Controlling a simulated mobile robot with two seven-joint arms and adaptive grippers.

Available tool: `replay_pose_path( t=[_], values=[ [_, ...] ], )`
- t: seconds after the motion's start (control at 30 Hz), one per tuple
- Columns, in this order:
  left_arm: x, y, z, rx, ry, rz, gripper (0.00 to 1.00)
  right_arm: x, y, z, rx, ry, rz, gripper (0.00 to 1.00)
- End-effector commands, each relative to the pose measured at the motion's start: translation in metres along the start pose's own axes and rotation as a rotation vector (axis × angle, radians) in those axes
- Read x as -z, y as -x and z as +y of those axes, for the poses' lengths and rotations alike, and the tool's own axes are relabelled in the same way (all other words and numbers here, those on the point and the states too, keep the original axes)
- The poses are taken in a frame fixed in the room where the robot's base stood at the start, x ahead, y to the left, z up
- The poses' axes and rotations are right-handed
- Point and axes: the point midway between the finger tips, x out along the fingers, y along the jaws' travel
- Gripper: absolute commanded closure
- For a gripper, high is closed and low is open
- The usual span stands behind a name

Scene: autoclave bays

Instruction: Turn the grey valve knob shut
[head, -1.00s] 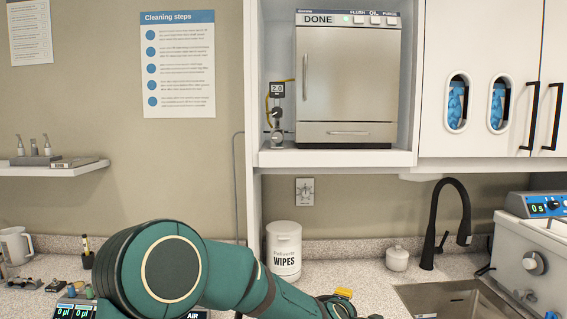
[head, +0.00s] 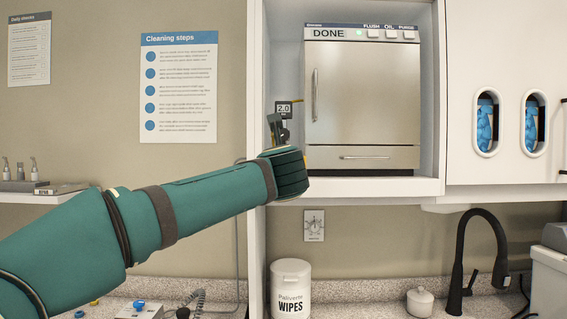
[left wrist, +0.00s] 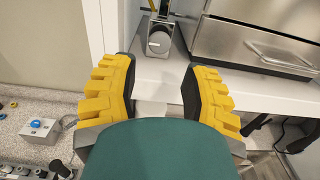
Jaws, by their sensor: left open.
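The grey valve knob (left wrist: 159,42) shows at the top centre of the left wrist view, on a small fitting beside the steel autoclave (head: 361,95). My left gripper (left wrist: 160,78) is open, with its yellow, dark-padded fingers apart. The knob lies beyond the fingertips, roughly in line with the gap, and nothing is between the fingers. In the head view my left gripper (head: 287,136) is in front of the fitting and hides the knob. A small gauge (head: 284,110) reading 2.0 shows just above it. My right gripper is in neither view.
The autoclave's display reads DONE. Its white shelf (head: 360,188) and the cabinet's left side panel (head: 254,130) are close to my left gripper. Below are a wipes tub (head: 290,290), a small white jar (head: 420,302) and a black tap (head: 460,260).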

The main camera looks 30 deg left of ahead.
Motion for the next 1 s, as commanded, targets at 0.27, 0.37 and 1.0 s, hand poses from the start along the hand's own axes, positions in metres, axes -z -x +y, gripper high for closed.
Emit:
replay_pose_path(
  t=[0.27, 0.37, 1.0],
  values=[
    [0.0, -0.056, 0.0, -0.002, -0.003, 0.002, 0.54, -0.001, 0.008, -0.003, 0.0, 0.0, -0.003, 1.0],
    [0.0, -0.071, 0.0, -0.002, -0.003, 0.001, 0.54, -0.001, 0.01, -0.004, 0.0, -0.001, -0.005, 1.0],
    [0.001, -0.091, 0.0, 0.0, -0.004, 0.0, 0.79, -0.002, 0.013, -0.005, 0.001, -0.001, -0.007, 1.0]
  ],
)
